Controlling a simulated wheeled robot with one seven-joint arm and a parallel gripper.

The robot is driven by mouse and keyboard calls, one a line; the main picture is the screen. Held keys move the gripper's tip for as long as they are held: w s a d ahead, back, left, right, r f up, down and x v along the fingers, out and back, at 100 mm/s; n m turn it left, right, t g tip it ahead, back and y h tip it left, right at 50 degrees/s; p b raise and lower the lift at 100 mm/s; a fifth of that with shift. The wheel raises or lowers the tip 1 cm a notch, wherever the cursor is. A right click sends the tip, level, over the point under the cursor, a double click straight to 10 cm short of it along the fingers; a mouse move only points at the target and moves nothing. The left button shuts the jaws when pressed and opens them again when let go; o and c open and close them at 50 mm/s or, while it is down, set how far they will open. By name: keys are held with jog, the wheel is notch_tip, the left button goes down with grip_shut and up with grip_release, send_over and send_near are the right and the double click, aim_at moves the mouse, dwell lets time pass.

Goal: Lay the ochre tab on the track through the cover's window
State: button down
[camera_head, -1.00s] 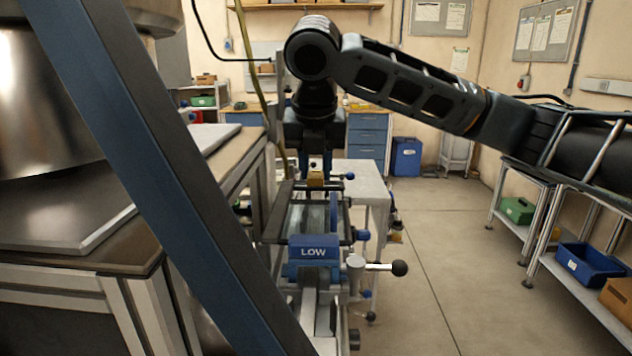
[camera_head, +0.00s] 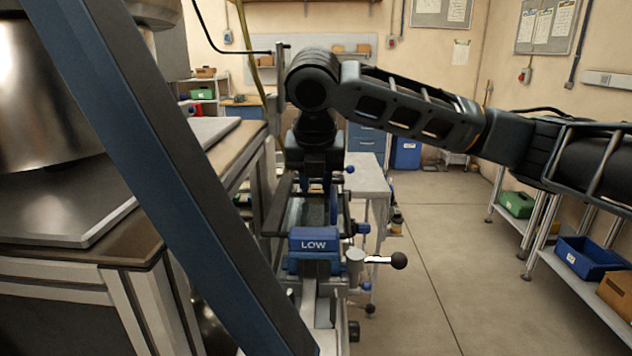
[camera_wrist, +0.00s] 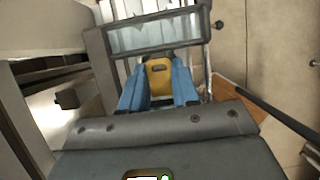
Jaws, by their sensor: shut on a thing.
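My gripper (camera_wrist: 160,88) is shut on the ochre tab (camera_wrist: 160,76), which sits between its two blue fingers in the wrist view. The cover's window (camera_wrist: 155,33) is a pale glassy pane in a grey frame (camera_wrist: 98,45), just beyond the tab in that picture. In the head view my gripper hangs down over the far part of the dark-framed cover (camera_head: 342,215). The tab is not visible there. I cannot tell whether the tab touches the cover, and I cannot make out the track beneath it.
A blue block marked LOW (camera_head: 313,244) stands at the near end of the device, with a black-knobbed lever (camera_head: 398,261) to its right. A workbench (camera_head: 235,165) flanks the left. A pale side table (camera_head: 368,180) stands behind on the right. Open floor (camera_head: 430,270) lies further right.

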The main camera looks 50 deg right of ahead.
jog(key=c, duration=0.8)
grip_release()
jog(key=v, duration=1.3)
jog(key=shift+w+r+b, duration=0.1)
jog(key=shift+w+b, duration=0.05)
jog(key=shift+b, duration=0.2)
jog(key=shift+d, duration=0.1)
